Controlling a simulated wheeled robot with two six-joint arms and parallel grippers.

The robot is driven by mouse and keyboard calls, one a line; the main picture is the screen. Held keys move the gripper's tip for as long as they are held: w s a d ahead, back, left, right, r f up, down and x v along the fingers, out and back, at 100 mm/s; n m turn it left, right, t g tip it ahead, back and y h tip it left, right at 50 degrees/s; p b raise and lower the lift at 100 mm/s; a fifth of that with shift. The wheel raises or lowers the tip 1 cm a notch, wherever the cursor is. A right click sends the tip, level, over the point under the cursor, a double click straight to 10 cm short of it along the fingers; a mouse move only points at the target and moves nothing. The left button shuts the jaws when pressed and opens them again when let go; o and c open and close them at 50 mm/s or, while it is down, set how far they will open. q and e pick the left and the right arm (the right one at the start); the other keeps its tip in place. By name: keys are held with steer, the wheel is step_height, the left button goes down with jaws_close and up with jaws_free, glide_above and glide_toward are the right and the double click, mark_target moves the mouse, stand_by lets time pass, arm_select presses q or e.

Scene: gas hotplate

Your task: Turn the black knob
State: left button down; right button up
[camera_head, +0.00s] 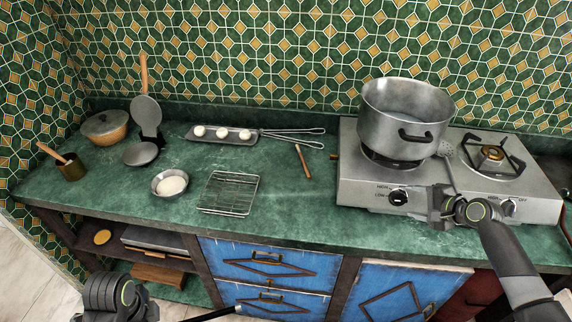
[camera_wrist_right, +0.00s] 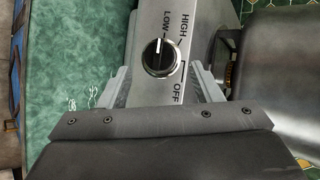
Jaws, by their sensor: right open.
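The black knob (camera_head: 398,196) is on the front panel of the silver gas hotplate (camera_head: 360,186), at the left, beside HIGH and LOW marks. In the right wrist view the knob (camera_wrist_right: 160,57) shows whole, with its white mark pointing up toward the LOW and HIGH lettering; OFF is below right of it. My right gripper (camera_head: 425,211) is just right of the knob in the head view. Its open fingers (camera_wrist_right: 161,72) lie on either side below the knob in the wrist view; contact is not visible. My left gripper (camera_head: 145,304) is low at bottom left, its fingers unclear.
A large steel pot (camera_head: 400,115) stands on the left burner. A second knob (camera_head: 508,207) is at the right of the panel.

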steer(key=v, duration=0.8)
steer(key=shift+b, duration=0.3)
